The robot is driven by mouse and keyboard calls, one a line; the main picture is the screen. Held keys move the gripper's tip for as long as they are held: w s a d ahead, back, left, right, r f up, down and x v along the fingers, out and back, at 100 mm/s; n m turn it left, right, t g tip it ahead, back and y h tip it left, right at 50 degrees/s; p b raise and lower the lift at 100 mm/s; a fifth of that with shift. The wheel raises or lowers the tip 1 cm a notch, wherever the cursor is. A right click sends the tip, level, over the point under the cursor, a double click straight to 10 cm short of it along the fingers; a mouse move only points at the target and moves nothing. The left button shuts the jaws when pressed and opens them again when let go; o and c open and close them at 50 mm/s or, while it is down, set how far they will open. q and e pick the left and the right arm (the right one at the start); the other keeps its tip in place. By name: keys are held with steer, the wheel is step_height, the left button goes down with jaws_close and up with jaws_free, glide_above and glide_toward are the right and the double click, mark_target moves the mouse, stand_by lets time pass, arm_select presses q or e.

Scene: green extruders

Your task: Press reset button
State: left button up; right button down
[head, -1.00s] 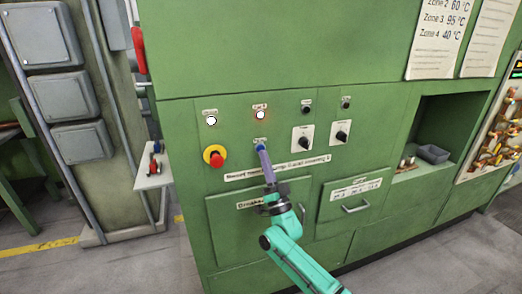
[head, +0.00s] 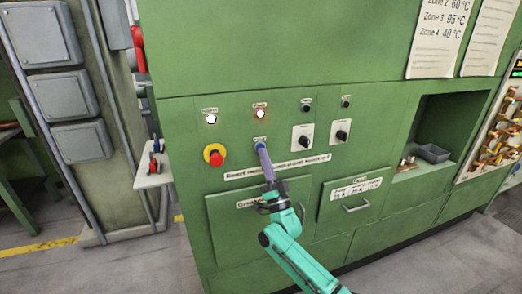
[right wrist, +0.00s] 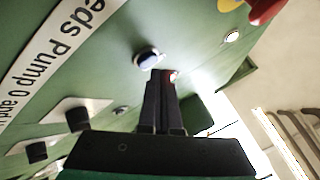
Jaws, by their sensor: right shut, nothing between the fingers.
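A small blue button (head: 259,146) sits on the green machine panel under a small label too blurred to read. My left gripper is not in view.
A red emergency knob on a yellow base (head: 214,155) is left of the button. Black rotary switches (head: 341,136) are to the right. Drawers with handles (head: 355,208) lie below.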

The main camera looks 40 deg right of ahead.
steer(key=shift+w, duration=0.2)
steer(key=shift+w+d+b, duration=0.15)
steer(key=shift+w+b, duration=0.15)
steer(key=shift+b, duration=0.05)
stand_by(0.5)
steer(key=shift+s, duration=0.1)
steer(key=shift+s+a+p, duration=0.25)
steer(key=shift+s+p, duration=0.35)
steer(key=shift+s, duration=0.05)
steer(key=s+p, duration=0.1)
steer(key=s+a+p, duration=0.1)
steer(key=s, duration=0.1)
steer(key=s+p, duration=0.1)
steer(key=shift+s+a, duration=0.3)
steer(key=shift+s, duration=0.1)
